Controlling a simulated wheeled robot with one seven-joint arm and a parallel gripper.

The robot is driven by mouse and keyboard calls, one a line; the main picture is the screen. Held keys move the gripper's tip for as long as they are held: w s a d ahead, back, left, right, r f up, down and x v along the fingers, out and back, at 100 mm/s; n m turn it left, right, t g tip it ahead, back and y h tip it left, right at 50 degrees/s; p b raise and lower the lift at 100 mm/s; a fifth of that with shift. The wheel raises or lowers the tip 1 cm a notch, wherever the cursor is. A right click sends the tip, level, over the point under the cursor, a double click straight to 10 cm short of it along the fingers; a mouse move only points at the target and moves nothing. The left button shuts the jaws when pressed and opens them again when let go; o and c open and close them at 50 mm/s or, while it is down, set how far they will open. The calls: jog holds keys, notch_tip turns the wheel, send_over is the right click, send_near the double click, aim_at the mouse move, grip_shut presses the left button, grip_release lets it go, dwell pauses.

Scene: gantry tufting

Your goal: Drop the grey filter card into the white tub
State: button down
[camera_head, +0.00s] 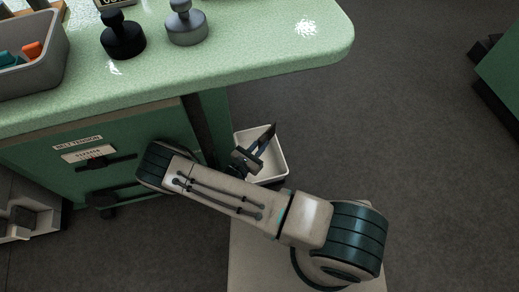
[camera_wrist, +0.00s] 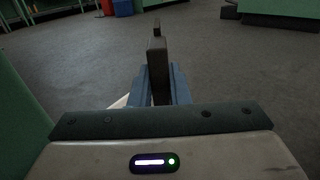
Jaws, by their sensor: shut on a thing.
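The white tub (camera_head: 281,165) stands on the floor beside the green bench, in the middle of the head view. My gripper (camera_head: 249,158) is over the tub's left part and hides some of it. A dark grey flat piece, which I take for the filter card (camera_head: 266,138), sticks out from my gripper toward the upper right, above the tub. In the wrist view my gripper (camera_wrist: 159,88) is shut on the card (camera_wrist: 157,58), seen nearly edge-on between the fingers. A pale sliver, perhaps the tub's rim (camera_wrist: 119,103), shows at their left.
The green bench (camera_head: 250,60) overhangs at the upper left, bearing a black stamp-like knob (camera_head: 122,38), a grey one (camera_head: 186,25) and a grey bin (camera_head: 42,72). Its leg (camera_head: 200,130) stands close to my gripper. Open floor (camera_head: 400,130) lies to the right.

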jog(key=f+b, duration=0.1)
jog(key=f, duration=0.1)
jog(key=f+b, duration=0.3)
jog(key=f, duration=0.1)
jog(key=shift+s+a+b, duration=0.15)
jog(key=shift+a+b, duration=0.1)
jog(key=shift+b, duration=0.1)
jog(key=shift+r, duration=0.1)
jog(key=c, duration=1.3)
grip_release()
jog(key=p+v, duration=0.4)
jog(key=v, duration=1)
